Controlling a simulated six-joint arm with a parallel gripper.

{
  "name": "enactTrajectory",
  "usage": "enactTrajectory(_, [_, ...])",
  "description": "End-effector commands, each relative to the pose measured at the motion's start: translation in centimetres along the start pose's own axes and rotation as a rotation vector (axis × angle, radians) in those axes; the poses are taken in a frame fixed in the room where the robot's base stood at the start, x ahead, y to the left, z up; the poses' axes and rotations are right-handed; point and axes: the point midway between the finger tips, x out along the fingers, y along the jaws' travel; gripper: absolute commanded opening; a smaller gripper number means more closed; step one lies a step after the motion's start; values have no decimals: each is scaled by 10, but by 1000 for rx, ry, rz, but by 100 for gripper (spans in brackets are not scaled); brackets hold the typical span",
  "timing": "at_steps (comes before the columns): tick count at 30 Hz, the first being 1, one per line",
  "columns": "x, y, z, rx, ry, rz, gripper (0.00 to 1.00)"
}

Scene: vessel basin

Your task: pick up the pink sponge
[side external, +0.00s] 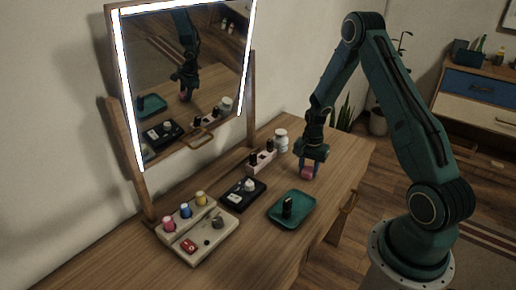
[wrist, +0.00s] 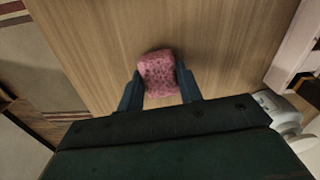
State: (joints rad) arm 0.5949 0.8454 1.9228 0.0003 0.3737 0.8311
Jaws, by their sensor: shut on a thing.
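The pink sponge (wrist: 158,72) sits between the two fingers of my gripper (wrist: 160,88) in the wrist view, with a finger against each side. In the side view the sponge (side external: 308,172) shows under my gripper (side external: 309,166), at the right part of the wooden table. My gripper is shut on the sponge. I cannot tell whether the sponge touches the tabletop or is just above it.
A green tray (side external: 305,217) with a dark item lies in front. A black tray (side external: 236,205), a pink holder with dark bottles (side external: 262,161), a white jar (side external: 281,141) and a beige organiser (side external: 215,245) stand left. A lit mirror (side external: 190,75) rises behind.

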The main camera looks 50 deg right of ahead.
Motion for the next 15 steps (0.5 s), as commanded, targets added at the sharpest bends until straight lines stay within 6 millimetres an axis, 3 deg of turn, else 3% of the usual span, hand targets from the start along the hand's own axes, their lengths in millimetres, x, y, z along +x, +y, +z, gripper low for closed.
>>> enactTrajectory(8, [-29,0,0,0,2,-2,14])
enactTrajectory(15, [-73,-1,0,0,3,-4,14])
